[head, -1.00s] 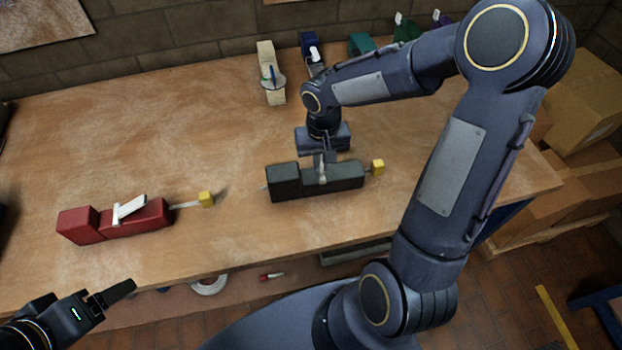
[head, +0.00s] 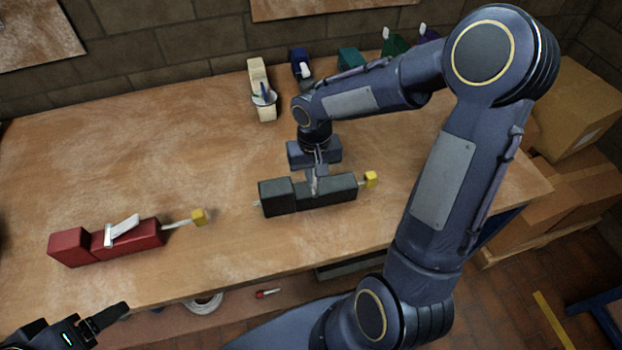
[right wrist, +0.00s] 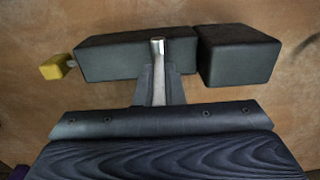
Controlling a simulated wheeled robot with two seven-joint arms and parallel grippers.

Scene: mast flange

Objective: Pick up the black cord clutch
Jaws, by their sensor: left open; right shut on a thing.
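The black cord clutch (head: 277,197) lies near the front of the workbench, with a dark two-block body and a yellow tip at its right end. My right gripper (head: 316,181) comes down over it from above. In the right wrist view, the fingers (right wrist: 158,75) are shut on the pale lever of the black cord clutch (right wrist: 240,55), whose metal end shows between them. I cannot tell whether its body is clear of the bench. My left gripper (head: 106,318) is open and empty at the lower left, in front of the bench edge.
A red clutch (head: 75,248) with a white lever and yellow tip lies to the left on the workbench (head: 150,140). Cream (head: 258,75), blue (head: 299,62) and teal (head: 350,58) clutches stand at the back. Cardboard boxes (head: 570,100) are at right.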

